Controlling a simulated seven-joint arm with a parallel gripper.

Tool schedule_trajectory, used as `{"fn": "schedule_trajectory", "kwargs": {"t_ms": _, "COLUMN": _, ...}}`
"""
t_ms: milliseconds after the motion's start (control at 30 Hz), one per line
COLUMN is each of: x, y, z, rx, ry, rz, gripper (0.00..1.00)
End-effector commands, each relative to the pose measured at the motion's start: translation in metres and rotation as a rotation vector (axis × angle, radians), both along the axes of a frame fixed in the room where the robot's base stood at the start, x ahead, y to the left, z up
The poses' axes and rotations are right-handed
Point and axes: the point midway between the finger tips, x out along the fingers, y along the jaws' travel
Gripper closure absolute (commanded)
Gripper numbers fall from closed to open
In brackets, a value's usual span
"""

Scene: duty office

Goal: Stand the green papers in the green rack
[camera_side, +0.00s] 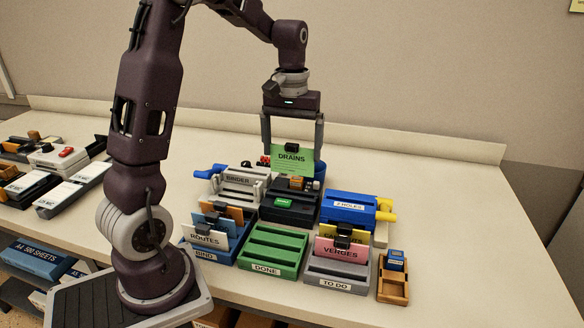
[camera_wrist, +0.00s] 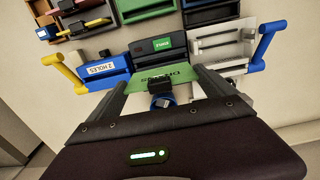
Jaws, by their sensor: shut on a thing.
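The green papers (camera_side: 291,162), marked DRAINS, hang upright with a black clip at their top edge.
A blue rack with ROUTES papers (camera_side: 207,238) stands left of the green rack; a grey rack (camera_side: 336,283) with pink and yellow papers stands right. A dark device (camera_side: 291,214), a grey binder (camera_side: 236,192) and a blue hole punch (camera_side: 347,217) stand between. A blue cup (camera_side: 320,171) is behind.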

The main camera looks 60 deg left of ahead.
Motion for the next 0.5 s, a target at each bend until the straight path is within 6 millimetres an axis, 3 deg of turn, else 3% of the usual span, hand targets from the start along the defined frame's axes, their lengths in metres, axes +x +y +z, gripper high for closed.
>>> {"fn": "schedule_trajectory", "kwargs": {"t_ms": 100, "x": -0.013, "y": -0.016, "z": 0.005, "rx": -0.002, "ry": 0.002, "rz": -0.001, "gripper": 0.5}}
{"fn": "schedule_trajectory", "kwargs": {"t_ms": 300, "x": -0.057, "y": -0.063, "z": -0.015, "rx": -0.002, "ry": 0.002, "rz": -0.002, "gripper": 0.5}}
{"fn": "schedule_trajectory", "kwargs": {"t_ms": 500, "x": -0.076, "y": -0.079, "z": -0.028, "rx": -0.001, "ry": 0.001, "rz": 0.0, "gripper": 0.5}}
